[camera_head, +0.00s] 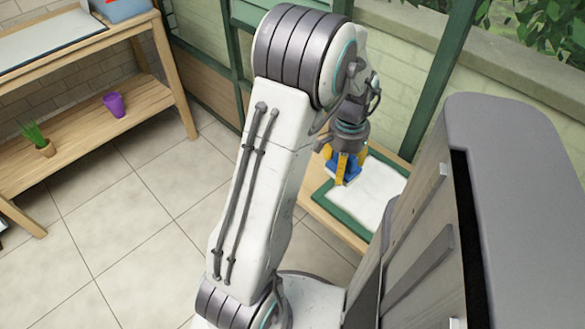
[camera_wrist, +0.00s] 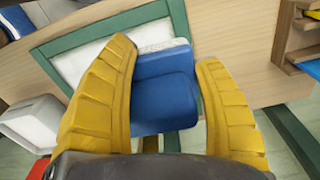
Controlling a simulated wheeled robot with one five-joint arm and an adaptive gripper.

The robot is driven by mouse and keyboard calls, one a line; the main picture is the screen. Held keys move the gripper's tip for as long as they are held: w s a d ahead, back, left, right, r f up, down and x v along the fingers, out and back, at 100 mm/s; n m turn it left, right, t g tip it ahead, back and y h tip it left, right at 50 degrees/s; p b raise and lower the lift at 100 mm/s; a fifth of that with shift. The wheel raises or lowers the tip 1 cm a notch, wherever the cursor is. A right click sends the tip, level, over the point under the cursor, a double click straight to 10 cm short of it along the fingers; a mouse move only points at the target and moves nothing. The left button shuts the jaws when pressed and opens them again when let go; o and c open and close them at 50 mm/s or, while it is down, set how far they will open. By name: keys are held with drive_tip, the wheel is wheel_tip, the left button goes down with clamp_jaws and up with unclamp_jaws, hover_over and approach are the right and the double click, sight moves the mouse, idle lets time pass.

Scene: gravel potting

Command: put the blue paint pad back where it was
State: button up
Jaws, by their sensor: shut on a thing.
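The blue paint pad (camera_wrist: 165,98) is a blue block with a white, speckled strip along its far edge in the wrist view. My gripper (camera_wrist: 167,80) has its yellow fingers shut on it, one on each side. In the head view the blue pad (camera_head: 351,170) shows small between the yellow fingers of my gripper (camera_head: 342,172), over the near-left part of a green-framed white tray (camera_head: 340,208). The tray (camera_wrist: 100,28) also shows behind the pad in the wrist view. Whether the pad touches the tray cannot be told.
The tray lies on a wooden table (camera_head: 313,209) by a green-framed window wall. A white box (camera_wrist: 35,122) and a small wooden rack (camera_wrist: 288,40) flank it in the wrist view. Across open tiled floor, a wooden bench (camera_head: 150,95) holds a purple pot (camera_head: 114,105) and a potted plant (camera_head: 46,148).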

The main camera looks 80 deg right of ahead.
drive_tip(key=shift+w+d, duration=0.15)
drive_tip(key=shift+w, duration=0.05)
drive_tip(key=shift+d+f, duration=0.1)
drive_tip(key=shift+d, duration=0.35)
drive_tip(key=shift+w+d+f, duration=0.1)
drive_tip(key=shift+d+f, duration=0.05)
drive_tip(key=shift+d, duration=0.05)
drive_tip(key=w+d+f+b, duration=0.1)
drive_tip(key=w+d+f, duration=0.1)
drive_tip(key=w, duration=0.1)
drive_tip(key=w+d+f+b, duration=0.1)
drive_tip(key=w+d+f, duration=0.1)
drive_tip(key=w, duration=0.1)
drive_tip(key=w+d+f+b, duration=0.1)
drive_tip(key=w+d+f, duration=0.1)
drive_tip(key=w, duration=0.1)
drive_tip(key=shift+d+f, duration=0.35)
drive_tip(key=shift+d, duration=0.05)
drive_tip(key=shift+f+b, duration=1.3)
drive_tip(key=shift+f, duration=0.65)
drive_tip(key=shift+f, duration=0.15)
drive_tip(key=o, duration=1.2)
